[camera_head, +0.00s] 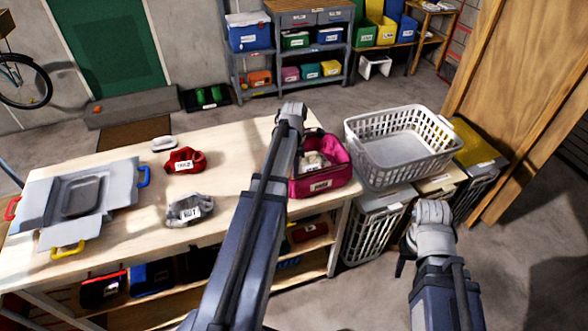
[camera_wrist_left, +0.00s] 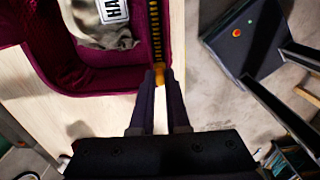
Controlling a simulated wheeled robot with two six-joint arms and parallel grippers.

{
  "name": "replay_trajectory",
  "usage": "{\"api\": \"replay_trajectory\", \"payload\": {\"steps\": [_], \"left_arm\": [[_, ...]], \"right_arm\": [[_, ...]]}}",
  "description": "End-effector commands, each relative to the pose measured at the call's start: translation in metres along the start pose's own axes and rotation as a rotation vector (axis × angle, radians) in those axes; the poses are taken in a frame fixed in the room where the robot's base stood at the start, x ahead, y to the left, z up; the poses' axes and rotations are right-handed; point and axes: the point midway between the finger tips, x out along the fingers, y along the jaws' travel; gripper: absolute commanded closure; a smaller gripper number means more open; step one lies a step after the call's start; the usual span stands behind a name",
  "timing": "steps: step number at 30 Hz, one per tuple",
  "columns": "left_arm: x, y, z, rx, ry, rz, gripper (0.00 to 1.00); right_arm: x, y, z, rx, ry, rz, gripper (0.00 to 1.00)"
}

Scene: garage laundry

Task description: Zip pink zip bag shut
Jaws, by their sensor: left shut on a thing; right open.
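The pink zip bag (camera_head: 338,178) stands on the table's right end, with its top open. A pale cloth item with a label (camera_wrist_left: 100,20) shows inside it. My left gripper (camera_wrist_left: 160,72) is shut on the small orange zip pull (camera_wrist_left: 159,76) at one end of the visible zip teeth (camera_wrist_left: 154,32), along the bag's rim. In the head view my left arm reaches to the bag's far left side and its fingertips are hidden. My right gripper (camera_head: 404,260) is open and empty, in front of the baskets, well apart from the bag.
A white laundry basket (camera_head: 400,112) stands close to the bag's right. A grey labelled pouch (camera_head: 188,209), a red labelled pouch (camera_head: 184,160) and a grey folding board (camera_head: 80,200) lie on the wooden table (camera_head: 130,225). The table's middle is mostly clear.

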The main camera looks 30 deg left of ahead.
Motion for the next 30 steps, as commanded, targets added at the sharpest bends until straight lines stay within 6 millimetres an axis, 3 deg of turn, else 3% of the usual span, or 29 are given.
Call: {"api": "replay_trajectory", "payload": {"steps": [20,25,30], "left_arm": [[0.0,0.0,0.004,0.001,0.0,0.0,1.0],[0.0,0.002,0.03,0.004,0.0,0.0,1.0],[0.0,0.003,0.077,0.005,0.0,0.0,1.0]], "right_arm": [[0.0,0.0,0.0,0.0,0.0,0.0,0.5],[0.0,0.0,0.0,0.0,0.0,0.0,0.5],[0.0,0.0,0.0,0.0,0.0,0.0,0.5]]}}
